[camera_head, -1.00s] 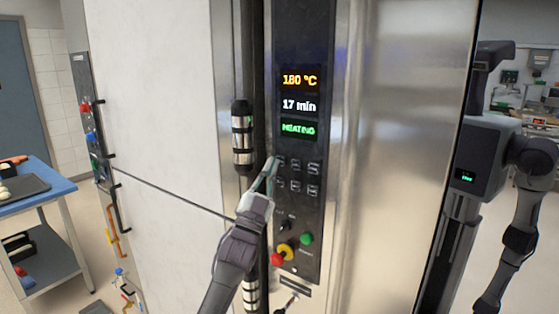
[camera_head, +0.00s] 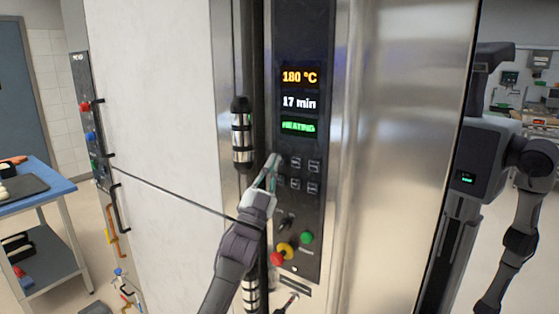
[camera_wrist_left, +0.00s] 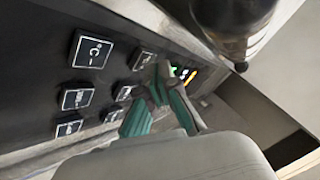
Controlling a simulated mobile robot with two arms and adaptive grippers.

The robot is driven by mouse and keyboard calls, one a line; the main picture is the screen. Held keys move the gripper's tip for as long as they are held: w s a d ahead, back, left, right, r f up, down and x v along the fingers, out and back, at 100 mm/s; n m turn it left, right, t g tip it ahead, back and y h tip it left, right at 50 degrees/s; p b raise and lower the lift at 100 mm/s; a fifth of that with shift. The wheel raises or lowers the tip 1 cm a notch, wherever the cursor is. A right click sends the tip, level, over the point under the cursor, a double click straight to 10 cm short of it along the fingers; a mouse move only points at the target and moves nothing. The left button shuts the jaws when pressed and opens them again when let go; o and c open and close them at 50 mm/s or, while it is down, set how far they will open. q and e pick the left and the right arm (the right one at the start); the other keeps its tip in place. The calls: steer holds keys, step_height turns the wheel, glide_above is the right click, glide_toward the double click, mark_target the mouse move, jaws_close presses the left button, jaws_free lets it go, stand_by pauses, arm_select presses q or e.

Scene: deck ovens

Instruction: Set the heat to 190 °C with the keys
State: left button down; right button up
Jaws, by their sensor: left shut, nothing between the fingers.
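The dark oven control panel (camera_head: 300,225) shows an orange "180 °C" readout (camera_head: 299,77), a white "17 min" line (camera_head: 299,102) and a green "HEATING" line (camera_head: 298,127). Two rows of small square keys (camera_head: 313,167) sit below. My left gripper (camera_head: 273,160) is shut and empty, its fingertips at the upper left key, which they partly hide. In the left wrist view a key marked "°C −" (camera_wrist_left: 90,50) is clear of the fingers. The fingertips (camera_wrist_left: 163,72) are close to another key (camera_wrist_left: 143,60); contact cannot be told. My right gripper is out of view.
Below the keys are a dark knob (camera_head: 287,220), a green button (camera_head: 306,237) and a red-and-yellow control (camera_head: 283,254). A vertical door handle (camera_head: 242,135) stands just left of the panel. A blue-topped cart (camera_head: 55,190) is at far left.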

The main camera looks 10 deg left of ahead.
arm_select(q)
steer(key=shift+w+d+b, duration=0.15)
steer(key=shift+w+b, duration=0.2)
steer(key=shift+b, duration=0.05)
stand_by(0.4)
stand_by(0.4)
steer(key=shift+s+a+p, duration=0.3)
steer(key=shift+s+p, duration=0.15)
steer(key=shift+s, duration=0.3)
steer(key=s, duration=0.1)
steer(key=s+a+p, duration=0.1)
steer(key=s, duration=0.1)
steer(key=s+p, duration=0.1)
steer(key=shift+s+a, duration=0.35)
